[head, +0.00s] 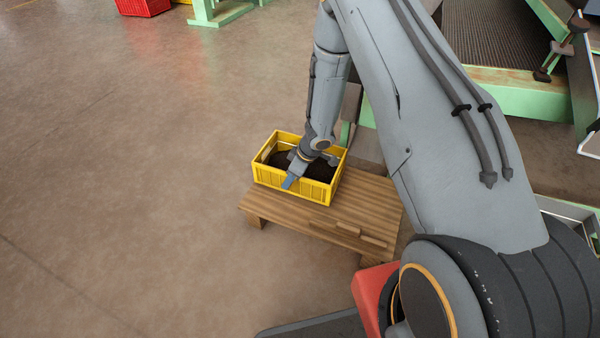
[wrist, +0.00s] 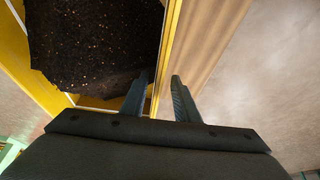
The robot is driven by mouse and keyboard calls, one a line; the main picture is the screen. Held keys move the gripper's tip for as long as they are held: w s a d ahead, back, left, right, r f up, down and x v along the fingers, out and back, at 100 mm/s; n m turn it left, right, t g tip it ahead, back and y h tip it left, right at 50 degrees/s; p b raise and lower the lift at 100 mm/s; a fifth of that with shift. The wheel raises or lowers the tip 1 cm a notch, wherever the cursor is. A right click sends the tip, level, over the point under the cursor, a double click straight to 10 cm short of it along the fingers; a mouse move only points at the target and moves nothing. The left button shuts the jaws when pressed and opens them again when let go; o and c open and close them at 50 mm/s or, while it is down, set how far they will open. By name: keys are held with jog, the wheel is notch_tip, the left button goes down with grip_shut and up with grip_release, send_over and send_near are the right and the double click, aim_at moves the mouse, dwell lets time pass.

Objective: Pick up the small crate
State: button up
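The small crate (head: 268,179) is yellow, with slatted walls and dark, soil-like material inside. It sits upright on a low wooden pallet (head: 375,195). My gripper (head: 289,178) points down at the crate's near long wall. In the wrist view, my gripper (wrist: 160,88) has its fingers apart, one on the inner side of the yellow wall and one on the outer side. The crate's rim (wrist: 171,30) runs between them, with a visible gap to the outer finger.
A green-framed machine with a dark ribbed belt (head: 490,35) stands at the back right. A red crate (head: 143,6) and a green stand (head: 215,12) are at the far back. The concrete floor (head: 110,170) to the left is clear.

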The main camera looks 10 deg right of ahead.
aim_at(283, 190)
jog(key=b+x, duration=0.2)
jog(key=x, duration=0.2)
jog(key=shift+w+f+b, duration=0.2)
jog(key=shift+f+b, duration=0.1)
jog(key=shift+f, duration=0.1)
jog(key=shift+d, duration=0.1)
grip_shut()
jog(key=shift+r, duration=0.1)
dwell(0.8)
